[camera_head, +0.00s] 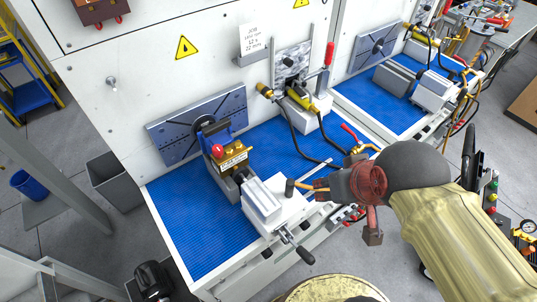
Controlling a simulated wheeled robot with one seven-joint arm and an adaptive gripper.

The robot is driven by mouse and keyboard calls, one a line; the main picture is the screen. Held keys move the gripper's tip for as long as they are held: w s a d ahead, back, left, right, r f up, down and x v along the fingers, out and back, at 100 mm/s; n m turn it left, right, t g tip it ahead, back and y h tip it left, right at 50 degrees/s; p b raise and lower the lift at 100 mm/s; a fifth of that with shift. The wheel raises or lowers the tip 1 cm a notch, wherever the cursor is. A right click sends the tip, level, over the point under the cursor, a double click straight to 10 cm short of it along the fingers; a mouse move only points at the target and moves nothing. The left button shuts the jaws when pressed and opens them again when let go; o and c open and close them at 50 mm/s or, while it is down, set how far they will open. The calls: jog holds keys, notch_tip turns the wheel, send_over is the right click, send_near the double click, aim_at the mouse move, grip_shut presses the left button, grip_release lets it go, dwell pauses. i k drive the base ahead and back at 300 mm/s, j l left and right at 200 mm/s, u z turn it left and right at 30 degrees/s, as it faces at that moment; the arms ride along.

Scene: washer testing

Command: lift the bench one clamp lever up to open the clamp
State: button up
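The near bench has a blue ribbed mat (185,225) against a white panel. A red upright handle (328,54) stands at a grey clamp-like fixture (292,62) on the panel. Another red lever (350,133) lies tilted at the bench's right edge, and a red ball knob (217,151) tops a brass-coloured block. I cannot tell for sure which is the clamp lever. My gripper (305,187) is beside the white vise-like block, right of it and well below the upright red handle. Its yellow fingers are small and partly hidden, so their opening is unclear.
A white vise-like block (262,200) with a black-tipped crank handle (304,255) stands at the mat's front. Black hoses (300,145) run over the mat. A second bench (378,97) stands at the upper right. The mat's left front is clear.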

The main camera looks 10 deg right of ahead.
aim_at(309, 258)
jog(key=k+j+z, duration=0.25)
jog(key=k+z, duration=0.55)
jog(key=k, duration=0.15)
